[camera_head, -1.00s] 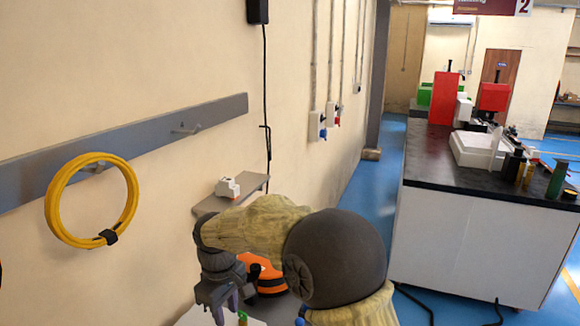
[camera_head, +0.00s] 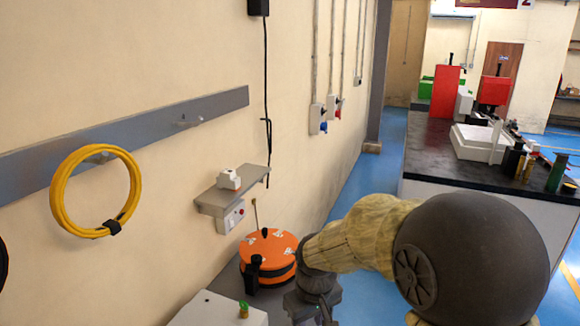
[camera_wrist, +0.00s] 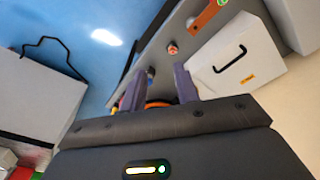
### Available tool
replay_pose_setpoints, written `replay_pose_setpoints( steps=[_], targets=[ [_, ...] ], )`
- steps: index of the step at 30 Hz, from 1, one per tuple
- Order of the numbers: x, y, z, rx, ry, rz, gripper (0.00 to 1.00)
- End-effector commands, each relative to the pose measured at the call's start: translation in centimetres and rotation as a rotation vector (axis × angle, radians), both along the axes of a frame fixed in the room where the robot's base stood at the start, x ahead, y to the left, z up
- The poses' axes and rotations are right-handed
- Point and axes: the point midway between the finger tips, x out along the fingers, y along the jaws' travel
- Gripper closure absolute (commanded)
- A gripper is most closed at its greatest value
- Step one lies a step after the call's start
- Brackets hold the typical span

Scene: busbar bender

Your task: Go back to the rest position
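My gripper (camera_wrist: 159,88) shows in the wrist view with its two purple-grey fingers apart. I see nothing held between them; part of an orange round thing (camera_wrist: 158,104) shows behind the gap. In the head view my wrist is low in the middle, beside the orange and black round machine (camera_head: 268,256), and the fingertips are cut off at the bottom edge. My arm reaches across the lower right of that view.
A yellow cable coil (camera_head: 133,190) hangs on the wall rail at left. A small grey shelf (camera_head: 213,200) holds a white block. A white box (camera_wrist: 238,55) with a black handle is right in the wrist view. A black-topped counter (camera_head: 425,150) stands at right; blue floor lies between.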

Motion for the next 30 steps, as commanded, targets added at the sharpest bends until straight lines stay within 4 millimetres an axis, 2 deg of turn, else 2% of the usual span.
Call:
replay_pose_setpoints(
  steps=[1, 6, 10, 14, 30],
  targets=[
    [-1.3, -2.3, -0.2, 0.007, -0.014, -0.079, 0.69],
    [-5.7, -8.1, -1.4, 0.038, -0.065, -0.322, 0.69],
    [-8.4, -10.5, -2.1, 0.054, -0.093, -0.450, 0.69],
    [-9.4, -11.1, -2.3, 0.061, -0.102, -0.494, 0.69],
    [-9.3, -11.0, -2.3, 0.060, -0.101, -0.491, 0.69]
  ],
)
